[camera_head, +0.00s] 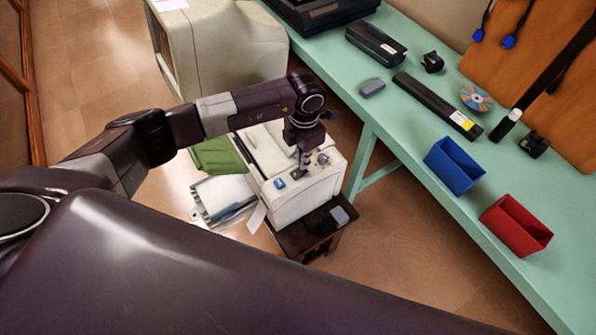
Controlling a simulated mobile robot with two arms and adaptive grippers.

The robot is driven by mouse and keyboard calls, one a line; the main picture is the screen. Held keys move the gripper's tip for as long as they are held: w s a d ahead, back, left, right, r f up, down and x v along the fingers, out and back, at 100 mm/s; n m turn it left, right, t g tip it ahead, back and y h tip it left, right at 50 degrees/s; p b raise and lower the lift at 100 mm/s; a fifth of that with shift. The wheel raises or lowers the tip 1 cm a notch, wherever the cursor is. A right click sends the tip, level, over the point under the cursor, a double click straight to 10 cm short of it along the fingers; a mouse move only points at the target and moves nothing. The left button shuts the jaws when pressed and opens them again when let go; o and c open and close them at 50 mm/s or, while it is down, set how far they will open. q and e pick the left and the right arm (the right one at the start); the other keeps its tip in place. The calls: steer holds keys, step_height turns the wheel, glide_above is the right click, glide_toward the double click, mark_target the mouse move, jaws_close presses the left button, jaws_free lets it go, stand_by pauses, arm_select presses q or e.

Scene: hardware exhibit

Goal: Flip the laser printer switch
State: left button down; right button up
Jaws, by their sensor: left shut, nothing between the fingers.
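The laser printer (315,194), a white boxy machine, stands on a small dark wooden stand in the middle of the camera_head view. A small blue part (280,184) and a round grey knob (322,158) show along its top front edge. My left gripper (304,173) points down at this edge, between the blue part and the knob. Its fingers are shut and empty. I cannot tell whether the fingertips touch the printer. The arm and gripper hide part of the printer's top, and I cannot make out the switch for certain. My right gripper is out of view.
A green table (405,130) runs along the right, holding a blue bin (454,165), a red bin (516,226), a long black bar (437,105) and a disc (477,97). A large beige machine (225,48) stands behind the printer. Floor shows between stand and table.

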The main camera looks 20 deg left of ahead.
arm_select(q)
steer(key=shift+f+b, duration=0.8)
steer(key=shift+f, duration=0.15)
steer(key=shift+r, duration=0.1)
steer(key=shift+r+p, duration=2.15)
steer(key=shift+r, duration=1.35)
steer(key=shift+f, duration=0.1)
